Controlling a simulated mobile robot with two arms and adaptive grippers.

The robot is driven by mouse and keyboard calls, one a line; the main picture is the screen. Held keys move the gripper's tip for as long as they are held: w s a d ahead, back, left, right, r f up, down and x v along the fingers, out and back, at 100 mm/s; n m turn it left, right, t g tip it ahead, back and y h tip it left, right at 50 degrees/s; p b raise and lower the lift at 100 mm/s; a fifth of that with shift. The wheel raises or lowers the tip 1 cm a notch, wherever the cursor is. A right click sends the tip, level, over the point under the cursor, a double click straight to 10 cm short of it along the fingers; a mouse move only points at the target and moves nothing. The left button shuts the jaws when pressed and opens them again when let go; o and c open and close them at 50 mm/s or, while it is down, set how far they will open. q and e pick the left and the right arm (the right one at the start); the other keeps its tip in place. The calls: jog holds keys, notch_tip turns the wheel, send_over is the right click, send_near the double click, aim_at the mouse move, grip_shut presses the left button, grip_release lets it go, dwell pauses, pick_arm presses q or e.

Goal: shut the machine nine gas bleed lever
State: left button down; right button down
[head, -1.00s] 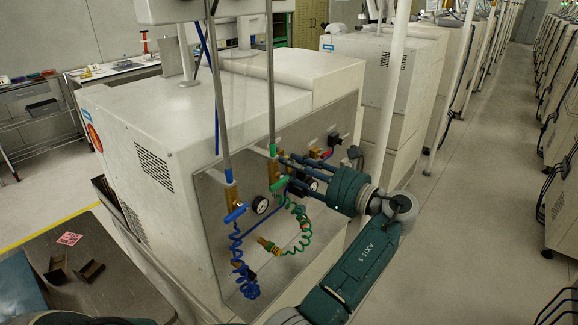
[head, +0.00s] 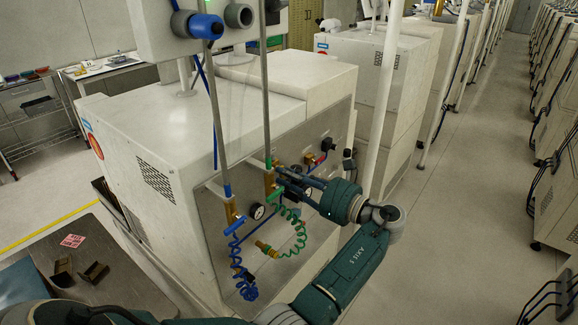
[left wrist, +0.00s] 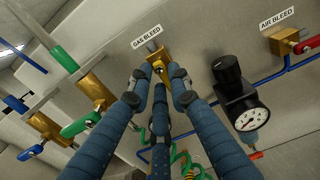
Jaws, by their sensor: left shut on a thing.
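The gas bleed valve, a brass block (left wrist: 156,60), sits on the slanted panel (left wrist: 205,50) under the GAS BLEED label (left wrist: 147,37) in the left wrist view. My left gripper (left wrist: 160,78) is closed in on it, with blue fingers on both sides and one below. A small yellow part shows between the fingertips; most of the lever is hidden by them. In the head view my left gripper (head: 281,180) is at the machine's panel (head: 315,215), beside the green-handled valve (head: 273,191). My right gripper is not in view.
A black regulator (left wrist: 230,80) with a gauge (left wrist: 250,119) is close right of the fingers. The air bleed valve (left wrist: 285,42) with a red lever is farther right. Green coiled hose (head: 298,235) and blue coiled hose (head: 240,275) hang nearby. The aisle (head: 460,200) is clear.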

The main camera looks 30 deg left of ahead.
pick_arm(q)
jog(key=shift+a, duration=0.1)
jog(key=c, duration=1.6)
grip_release()
jog(key=shift+a, duration=0.1)
notch_tip(320, 180, up, 10)
